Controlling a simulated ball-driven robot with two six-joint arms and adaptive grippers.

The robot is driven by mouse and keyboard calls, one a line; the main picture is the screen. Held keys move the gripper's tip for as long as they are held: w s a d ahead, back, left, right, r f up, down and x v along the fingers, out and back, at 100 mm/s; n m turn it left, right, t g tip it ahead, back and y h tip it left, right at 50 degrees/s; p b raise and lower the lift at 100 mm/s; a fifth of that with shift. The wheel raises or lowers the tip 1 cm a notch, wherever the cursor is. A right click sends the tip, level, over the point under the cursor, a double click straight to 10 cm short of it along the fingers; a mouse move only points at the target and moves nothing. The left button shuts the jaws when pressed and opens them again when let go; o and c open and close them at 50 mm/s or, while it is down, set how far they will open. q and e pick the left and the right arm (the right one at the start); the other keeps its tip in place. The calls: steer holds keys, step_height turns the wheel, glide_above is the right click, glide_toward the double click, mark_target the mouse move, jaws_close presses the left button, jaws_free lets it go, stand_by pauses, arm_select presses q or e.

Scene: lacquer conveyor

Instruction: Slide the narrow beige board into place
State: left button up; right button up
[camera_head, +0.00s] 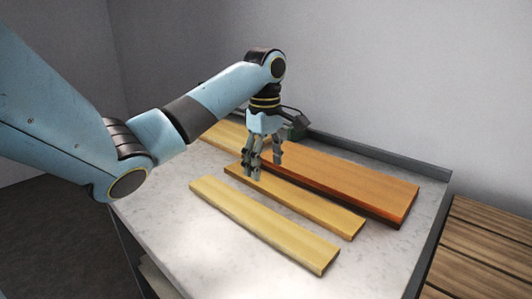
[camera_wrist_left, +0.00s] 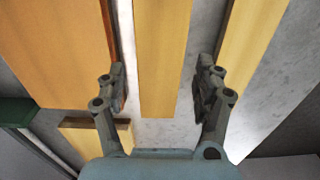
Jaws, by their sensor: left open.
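Two narrow boards lie flat on the pale table, roughly parallel. The middle one (camera_head: 315,207) is golden tan and the front one (camera_head: 265,228) is paler yellow-beige; I cannot tell for certain which is the task's board. My left gripper (camera_head: 263,171) points down over the far-left end of the middle board, open and empty. In the left wrist view, the middle board (camera_wrist_left: 162,60) runs between the open fingers (camera_wrist_left: 160,90), with gaps at both sides. The front board (camera_wrist_left: 252,40) lies beyond the right finger. My right gripper is not in view.
A wide orange-brown board (camera_head: 350,182) lies behind the middle board. A pale board (camera_head: 226,136) lies at the back left, near a dark green object (camera_head: 297,127). A grey rail (camera_head: 385,156) edges the table's back. Slatted wood (camera_head: 485,245) stands at right. The table front (camera_head: 200,240) is clear.

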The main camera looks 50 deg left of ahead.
mark_target(324, 209)
arm_select(q)
steer(key=shift+f, duration=1.9)
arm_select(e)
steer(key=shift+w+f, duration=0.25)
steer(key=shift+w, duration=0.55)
arm_select(q)
steer(key=c, duration=1.1)
steer(key=shift+d+r+p, duration=0.2)
steer(key=shift+d+p, duration=0.3)
steer(key=shift+d, duration=0.35)
steer(key=shift+c, duration=0.2)
steer(key=d+p, duration=0.1)
steer(key=d, duration=0.1)
steer(key=d+p, duration=0.3)
steer(key=d, duration=0.1)
steer(key=shift+w+d, duration=0.3)
steer(key=shift+w, duration=0.1)
steer(key=shift+w+d+p, duration=0.15)
steer(key=shift+d+p, duration=0.7)
steer(key=shift+d, duration=0.45)
steer(key=shift+w+d+p, duration=0.1)
steer(key=shift+d+p, duration=0.75)
steer(key=shift+d, duration=0.4)
steer(key=shift+w+d+f+p, duration=0.15)
steer(key=shift+d+p, duration=0.4)
steer(key=shift+d, duration=0.75)
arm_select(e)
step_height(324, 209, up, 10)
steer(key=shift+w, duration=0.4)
